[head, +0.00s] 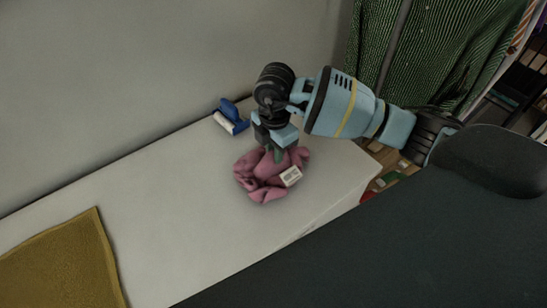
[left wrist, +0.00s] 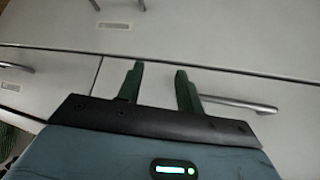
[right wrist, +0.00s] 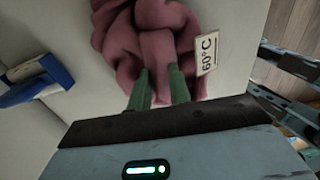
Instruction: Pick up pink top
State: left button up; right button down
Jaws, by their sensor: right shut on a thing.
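The pink top (head: 262,183) lies crumpled on the white surface (head: 170,195) in the head view, with a white tag facing up. It fills the upper middle of the right wrist view (right wrist: 125,40), where the tag reads 60°C. My right gripper (head: 277,153) comes down on the top from above. Its green fingers (right wrist: 160,85) are shut on a fold of the pink cloth. My left gripper (left wrist: 160,82) shows only in the left wrist view. Its two fingers stand apart with nothing between them, in front of white drawer fronts.
A blue and white lint roller (head: 230,118) lies near the wall, left of my right gripper. A mustard cloth (head: 65,265) lies at the left end of the surface. Striped green clothing (head: 430,50) hangs at the right. The surface between the cloths is bare.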

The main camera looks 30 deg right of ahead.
jog(key=shift+r, duration=0.2)
jog(key=shift+r, duration=0.2)
notch_tip(320, 180, up, 3)
jog(key=shift+d+r, duration=0.1)
jog(key=s+d+r, duration=0.1)
jog(key=s+d, duration=0.9)
jog(key=s, duration=0.2)
jog(key=shift+s, duration=0.1)
